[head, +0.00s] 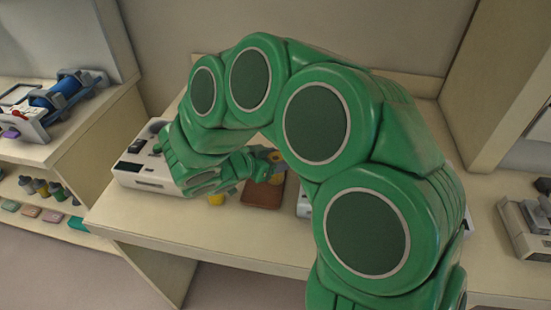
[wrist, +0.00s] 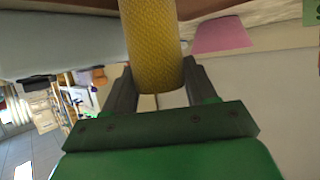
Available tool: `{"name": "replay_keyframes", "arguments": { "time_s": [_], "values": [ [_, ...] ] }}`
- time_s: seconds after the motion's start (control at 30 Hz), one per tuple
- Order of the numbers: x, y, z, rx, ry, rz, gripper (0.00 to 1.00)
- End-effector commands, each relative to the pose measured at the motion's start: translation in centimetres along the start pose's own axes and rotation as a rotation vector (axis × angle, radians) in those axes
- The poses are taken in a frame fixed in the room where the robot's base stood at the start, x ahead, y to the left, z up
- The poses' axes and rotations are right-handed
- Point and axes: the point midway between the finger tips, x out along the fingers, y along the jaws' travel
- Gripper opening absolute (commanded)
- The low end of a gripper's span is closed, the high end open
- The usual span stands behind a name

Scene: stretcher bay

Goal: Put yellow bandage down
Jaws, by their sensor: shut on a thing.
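The yellow bandage (wrist: 152,40) is a textured yellow roll in the wrist view. It sits between the two dark fingers of my gripper (wrist: 160,85), which is shut on it. In the head view my gripper (head: 268,165) is over the counter, near the back edge of a brown tray or pad (head: 263,195). A small yellow-orange patch shows at the fingers there, partly hidden. I cannot tell whether the bandage touches any surface.
A white device (head: 148,178) stands on the counter (head: 130,217) left of my gripper. A small yellow item (head: 216,199) is partly hidden below my arm. Another device (head: 525,225) is at the right. A shelf unit (head: 60,150) with bottles stands at the left.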

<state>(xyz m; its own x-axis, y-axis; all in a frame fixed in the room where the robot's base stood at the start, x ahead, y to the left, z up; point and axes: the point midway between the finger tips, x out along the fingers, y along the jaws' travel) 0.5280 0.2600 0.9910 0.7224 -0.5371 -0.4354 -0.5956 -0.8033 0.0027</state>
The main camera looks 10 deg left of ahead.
Motion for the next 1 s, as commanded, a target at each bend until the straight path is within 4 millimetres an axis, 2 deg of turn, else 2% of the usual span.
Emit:
{"name": "replay_keyframes", "arguments": {
  "time_s": [0.1, 0.13, 0.3, 0.67, 1.0],
  "values": [
    [0.1, 0.0, 0.2, -0.001, 0.0, 0.0, 0.25],
    [0.1, 0.0, 0.2, -0.001, 0.0, 0.0, 0.58],
    [0.1, 0.0, 0.2, 0.0, 0.0, 0.0, 0.82],
    [-0.1, 0.0, -0.1, 0.001, 0.0, -0.001, 0.82],
    [-3.4, 0.0, 0.0, 0.0, -0.001, -0.002, 0.82]
  ]
}}
